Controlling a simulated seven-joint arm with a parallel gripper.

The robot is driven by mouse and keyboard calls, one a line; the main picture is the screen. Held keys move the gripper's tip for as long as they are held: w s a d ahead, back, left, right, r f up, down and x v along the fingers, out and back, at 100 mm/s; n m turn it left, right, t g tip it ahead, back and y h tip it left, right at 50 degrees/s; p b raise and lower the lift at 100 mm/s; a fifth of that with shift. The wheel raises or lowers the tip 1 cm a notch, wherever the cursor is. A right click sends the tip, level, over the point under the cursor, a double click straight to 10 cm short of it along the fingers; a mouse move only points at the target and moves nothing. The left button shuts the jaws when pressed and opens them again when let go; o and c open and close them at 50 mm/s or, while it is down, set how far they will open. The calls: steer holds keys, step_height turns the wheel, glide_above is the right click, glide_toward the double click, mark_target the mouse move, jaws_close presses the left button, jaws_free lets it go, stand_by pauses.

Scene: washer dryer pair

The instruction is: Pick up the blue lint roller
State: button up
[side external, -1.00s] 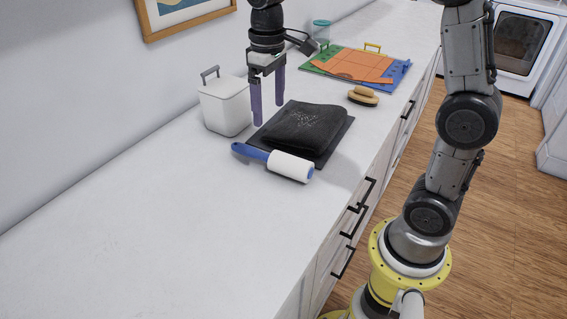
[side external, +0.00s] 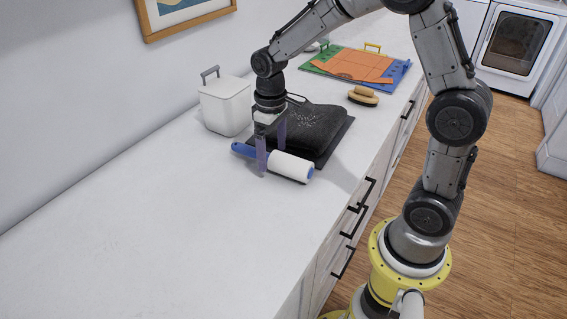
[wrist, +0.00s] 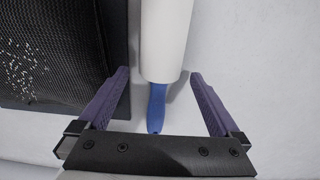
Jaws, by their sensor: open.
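The blue lint roller has a blue handle (side external: 243,149) and a white roll (side external: 290,166), and lies on the white counter. My gripper (side external: 271,160) is open and low over it, with one finger on each side near where handle and roll meet. In the wrist view, the white roll (wrist: 166,40) points away and the blue handle (wrist: 157,105) lies between the open fingers (wrist: 158,85). Neither finger visibly touches it.
A folded black cloth (side external: 312,128) on a dark mat lies close to the roller. A white lidded bin (side external: 226,106) stands by the wall. A brush (side external: 362,96) and a folding board (side external: 355,66) are farther back. The near counter is clear.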

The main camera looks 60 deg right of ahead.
steer(key=shift+f, duration=0.65)
steer(key=c, duration=1.5)
